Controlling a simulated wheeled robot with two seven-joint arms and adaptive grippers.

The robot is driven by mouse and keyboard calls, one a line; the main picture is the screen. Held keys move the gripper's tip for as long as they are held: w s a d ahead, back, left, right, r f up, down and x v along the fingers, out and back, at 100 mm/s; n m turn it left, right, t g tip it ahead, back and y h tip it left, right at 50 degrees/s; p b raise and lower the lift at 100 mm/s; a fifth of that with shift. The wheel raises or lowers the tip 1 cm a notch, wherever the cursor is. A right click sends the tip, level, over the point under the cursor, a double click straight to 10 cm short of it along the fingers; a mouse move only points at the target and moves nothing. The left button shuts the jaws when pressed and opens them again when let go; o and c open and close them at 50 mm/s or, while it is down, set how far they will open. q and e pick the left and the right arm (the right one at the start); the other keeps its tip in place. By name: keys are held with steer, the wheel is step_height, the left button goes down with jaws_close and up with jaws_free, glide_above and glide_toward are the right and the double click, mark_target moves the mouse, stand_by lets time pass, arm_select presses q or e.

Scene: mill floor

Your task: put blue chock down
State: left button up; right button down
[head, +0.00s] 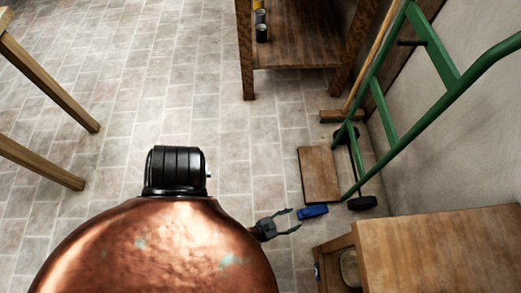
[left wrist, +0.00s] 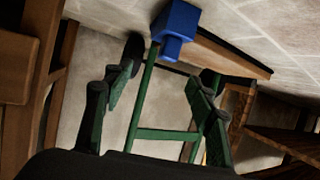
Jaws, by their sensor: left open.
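The blue chock (head: 312,211) lies on the tiled floor, close to the hand truck's wheel and the near end of a wooden board. My left gripper (head: 293,220) is open and empty just left of the chock, with its fingers pointing towards it. A gap shows between the fingertips and the chock. In the left wrist view the chock (left wrist: 176,30) is at the top, beyond the spread fingers (left wrist: 154,84) and not between them. My right gripper is not in view.
The green hand truck (head: 383,111) leans at the right wall, its black wheel (head: 362,203) near the chock. The wooden board (head: 319,174) lies behind the chock. A wooden cabinet (head: 440,250) stands at the lower right, a shelf unit (head: 305,40) at the back.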

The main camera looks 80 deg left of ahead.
arm_select(q)
steer(key=d+r+m+t+h, duration=0.1)
steer(key=d+r+m+h, duration=0.1)
steer(key=d+r+h, duration=0.95)
steer(key=s+a+r+g+y, duration=0.1)
steer(key=s+a+g, duration=0.1)
steer(key=s, duration=0.4)
steer(key=s+a+r+m+g+y, duration=0.1)
steer(key=s+a+g+y, duration=0.1)
steer(key=s, duration=0.4)
steer(key=s+a+r+m+g+y, duration=0.1)
steer(key=s+r+g, duration=0.1)
steer(key=s+g, duration=0.2)
steer(key=s, duration=0.2)
steer(key=shift+s+a+y, duration=0.35)
steer(key=shift+a, duration=0.05)
steer(key=shift+r, duration=0.1)
steer(key=shift+c, duration=0.7)
steer(key=shift+c, duration=1.1)
